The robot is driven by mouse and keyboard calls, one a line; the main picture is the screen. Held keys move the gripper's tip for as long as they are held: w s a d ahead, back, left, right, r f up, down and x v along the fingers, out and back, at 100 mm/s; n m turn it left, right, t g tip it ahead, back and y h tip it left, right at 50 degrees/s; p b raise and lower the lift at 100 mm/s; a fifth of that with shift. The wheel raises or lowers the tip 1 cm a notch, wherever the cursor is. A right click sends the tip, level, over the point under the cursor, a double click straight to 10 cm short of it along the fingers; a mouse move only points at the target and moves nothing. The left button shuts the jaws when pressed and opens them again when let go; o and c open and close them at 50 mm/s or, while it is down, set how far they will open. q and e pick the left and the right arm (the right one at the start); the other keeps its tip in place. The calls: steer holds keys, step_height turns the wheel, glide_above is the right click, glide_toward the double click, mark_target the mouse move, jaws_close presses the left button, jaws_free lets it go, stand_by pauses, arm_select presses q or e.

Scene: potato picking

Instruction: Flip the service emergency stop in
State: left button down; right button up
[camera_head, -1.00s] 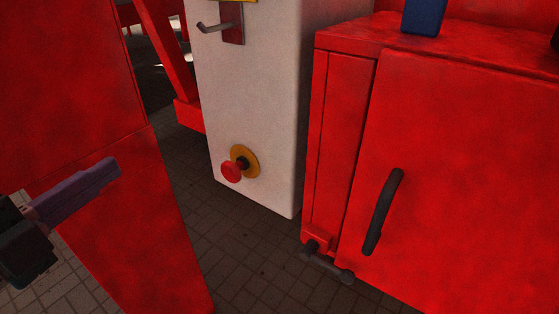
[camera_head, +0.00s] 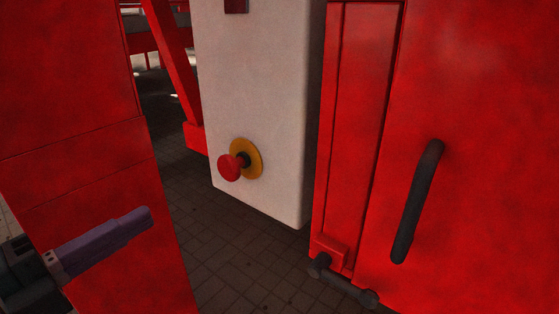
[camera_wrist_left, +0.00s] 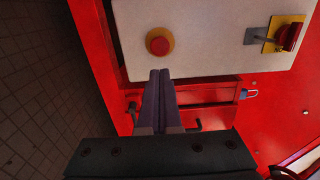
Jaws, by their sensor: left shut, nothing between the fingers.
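The service emergency stop is a red mushroom button (camera_head: 231,167) on a round yellow plate (camera_head: 252,158), low on the front of a pale box (camera_head: 262,80). In the left wrist view the red button (camera_wrist_left: 159,46) shows face-on, just beyond the fingertips. My left gripper (camera_head: 146,216) comes in from the left with purple fingers. It is shut and empty, apart from the button, to its lower left in the head view. In the left wrist view its closed fingers (camera_wrist_left: 159,74) point toward the button. My right gripper is not in view.
A red panel (camera_head: 75,120) stands at the left beside my arm. A red cabinet (camera_head: 470,120) with a black handle (camera_head: 417,200) stands at the right. A lever switch on a yellow plate (camera_wrist_left: 285,34) shows in the left wrist view. Between panel and cabinet is tiled floor (camera_head: 235,255).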

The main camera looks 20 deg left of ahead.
mark_target(226, 174)
arm_select(q)
steer(key=b+x, duration=0.1)
steer(key=x, duration=1.1)
steer(key=shift+w+b, duration=0.1)
steer(key=shift+b, duration=0.3)
steer(key=shift+w+d+f, duration=0.2)
steer(key=shift+w+d, duration=0.05)
steer(key=shift+w, duration=0.4)
steer(key=shift+s+f, duration=0.1)
steer(key=shift+f, duration=0.05)
